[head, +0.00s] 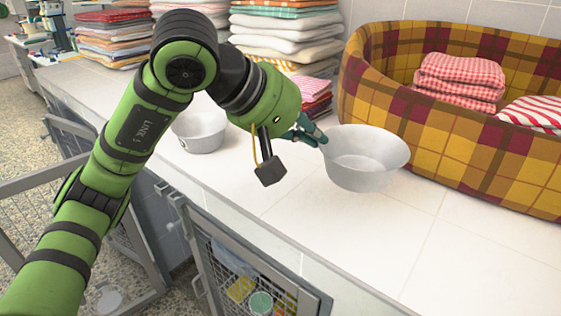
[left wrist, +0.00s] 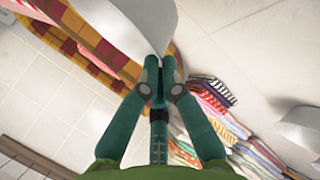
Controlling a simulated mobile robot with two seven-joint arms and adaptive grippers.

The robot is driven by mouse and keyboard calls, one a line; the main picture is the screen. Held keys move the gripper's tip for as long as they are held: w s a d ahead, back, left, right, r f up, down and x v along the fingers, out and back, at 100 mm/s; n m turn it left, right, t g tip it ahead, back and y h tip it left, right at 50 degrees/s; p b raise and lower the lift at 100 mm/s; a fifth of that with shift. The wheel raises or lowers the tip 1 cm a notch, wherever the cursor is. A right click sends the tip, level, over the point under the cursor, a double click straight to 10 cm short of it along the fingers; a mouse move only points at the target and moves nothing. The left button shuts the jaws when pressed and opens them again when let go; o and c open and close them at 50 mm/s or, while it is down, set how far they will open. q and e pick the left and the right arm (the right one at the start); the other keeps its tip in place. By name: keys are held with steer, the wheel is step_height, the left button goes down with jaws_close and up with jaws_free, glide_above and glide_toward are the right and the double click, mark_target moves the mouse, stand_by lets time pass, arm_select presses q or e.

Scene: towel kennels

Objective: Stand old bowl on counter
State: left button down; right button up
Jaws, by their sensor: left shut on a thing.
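A plain pale grey bowl (head: 368,160) is upright at the left side of the plaid bed, over the white counter (head: 410,215). My left gripper (head: 318,136) is shut on the bowl's left rim. In the left wrist view the closed fingertips (left wrist: 158,72) pinch the edge of the bowl (left wrist: 135,25). I cannot tell whether the bowl's base touches the counter. A second pale bowl (head: 201,133) sits on the counter behind my left arm, partly hidden by it; it also shows in the left wrist view (left wrist: 300,124). My right gripper is not in view.
A plaid pet bed (head: 460,140) with folded red-and-white towels (head: 462,75) stands at the right. Stacks of folded towels (head: 285,40) line the back. Wire kennel doors (head: 255,270) stand open below the counter. The counter's front right is clear.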

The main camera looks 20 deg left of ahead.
arm_select(q)
steer(key=shift+w+a+f+p, duration=0.1)
steer(key=shift+w+a+f, duration=0.15)
steer(key=shift+a+f, duration=1.05)
steer(key=shift+w+a+f+p, duration=0.15)
steer(key=shift+w+a+f, duration=0.05)
steer(key=shift+a+f, duration=1.1)
steer(key=shift+w+a+f+p, duration=0.1)
steer(key=shift+w+a+f, duration=0.15)
steer(key=shift+a+f, duration=1.05)
steer(key=c, duration=1.4)
jaws_free()
steer(key=shift+d+f, duration=0.25)
steer(key=shift+c, duration=0.2)
steer(key=shift+r, duration=0.1)
steer(key=b+v, duration=0.1)
steer(key=v, duration=1.1)
steer(key=shift+b, duration=0.3)
